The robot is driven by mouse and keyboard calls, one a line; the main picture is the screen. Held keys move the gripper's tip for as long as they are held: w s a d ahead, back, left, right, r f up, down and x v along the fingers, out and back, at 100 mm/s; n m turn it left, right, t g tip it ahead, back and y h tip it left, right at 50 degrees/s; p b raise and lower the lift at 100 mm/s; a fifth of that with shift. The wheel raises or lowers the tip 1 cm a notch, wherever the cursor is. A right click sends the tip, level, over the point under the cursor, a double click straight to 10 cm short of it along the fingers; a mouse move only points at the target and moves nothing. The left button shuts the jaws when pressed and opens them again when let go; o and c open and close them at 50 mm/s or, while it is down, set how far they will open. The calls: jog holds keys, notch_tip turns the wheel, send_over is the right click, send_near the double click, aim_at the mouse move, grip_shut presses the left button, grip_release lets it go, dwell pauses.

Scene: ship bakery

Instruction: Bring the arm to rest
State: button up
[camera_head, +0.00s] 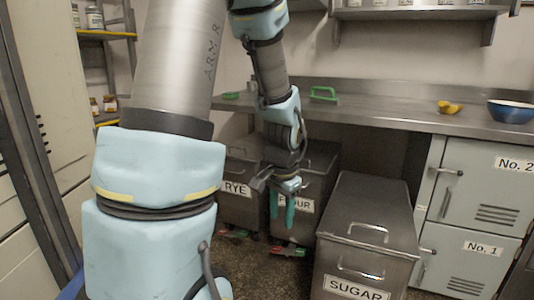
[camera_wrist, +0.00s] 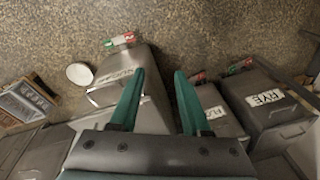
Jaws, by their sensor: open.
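My arm spans the left and middle of the head view, and my gripper (camera_head: 283,212) hangs pointing down in front of the bin labelled FLOUR (camera_head: 310,212). In the wrist view my gripper (camera_wrist: 156,92) shows two green fingers spread apart with nothing between them. The fingers partly cover the FLOUR label in the head view. The speckled floor shows beyond the fingertips in the wrist view.
Bins labelled RYE (camera_head: 238,207) and SUGAR (camera_head: 367,245) stand near the gripper under a steel counter (camera_head: 400,112). On the counter are a green handled item (camera_head: 323,94), a yellow item (camera_head: 449,107) and a blue bowl (camera_head: 512,111). Lockers No. 1 and No. 2 (camera_head: 485,190) stand right.

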jog(key=s+a+r+n, duration=0.3)
jog(key=s+a+n, duration=0.4)
jog(key=a, duration=0.4)
notch_tip(320, 180, up, 16)
jog(key=w+n+p, duration=0.1)
jog(key=p, duration=1.5)
